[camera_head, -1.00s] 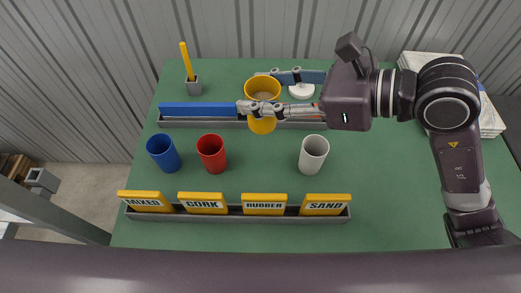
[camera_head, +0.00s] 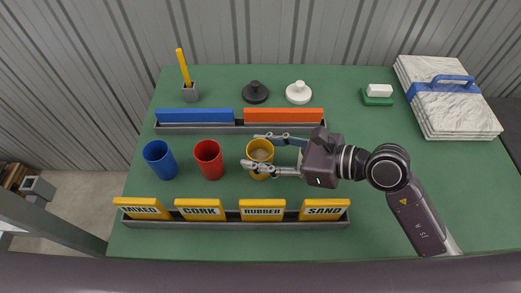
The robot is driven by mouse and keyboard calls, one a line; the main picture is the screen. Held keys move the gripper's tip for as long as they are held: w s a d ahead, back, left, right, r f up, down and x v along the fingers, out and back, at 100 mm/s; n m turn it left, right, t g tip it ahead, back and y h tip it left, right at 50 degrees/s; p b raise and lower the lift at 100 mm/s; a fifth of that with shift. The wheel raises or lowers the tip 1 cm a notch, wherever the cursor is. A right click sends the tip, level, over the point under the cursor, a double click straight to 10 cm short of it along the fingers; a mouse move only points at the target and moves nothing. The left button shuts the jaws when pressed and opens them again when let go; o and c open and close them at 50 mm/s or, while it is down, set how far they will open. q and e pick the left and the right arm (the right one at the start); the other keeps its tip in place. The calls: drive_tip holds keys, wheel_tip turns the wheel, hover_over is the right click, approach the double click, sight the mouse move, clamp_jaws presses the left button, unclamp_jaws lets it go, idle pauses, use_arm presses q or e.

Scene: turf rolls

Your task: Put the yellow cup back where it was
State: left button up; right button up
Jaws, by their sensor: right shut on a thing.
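The yellow cup (camera_head: 260,151) is upright in the row of cups, just right of the red cup (camera_head: 209,159). My right gripper (camera_head: 252,151) comes in from the right and is shut on the yellow cup, one finger on its far side and one on its near side. The cup's base looks at or close to the green table; I cannot tell whether it touches. The white cup (camera_head: 301,157) is almost wholly hidden behind my right gripper. The blue cup (camera_head: 160,159) stands at the left. My left gripper is not in view.
Behind the cups is a grey tray (camera_head: 240,129) with a blue bar and an orange bar. In front is a rack of yellow signs (camera_head: 263,209). A black knob (camera_head: 254,92), a white knob (camera_head: 298,92) and a pencil holder (camera_head: 190,93) stand farther back. Strapped marble tiles (camera_head: 450,110) lie right.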

drive_tip(key=shift+f, duration=0.2)
drive_tip(key=o, duration=1.3)
drive_tip(key=shift+o, duration=0.2)
drive_tip(key=shift+r, duration=0.2)
drive_tip(key=shift+s+d, duration=0.1)
drive_tip(key=shift+d, duration=0.25)
drive_tip(key=b+v, duration=0.3)
drive_tip(key=v, duration=0.8)
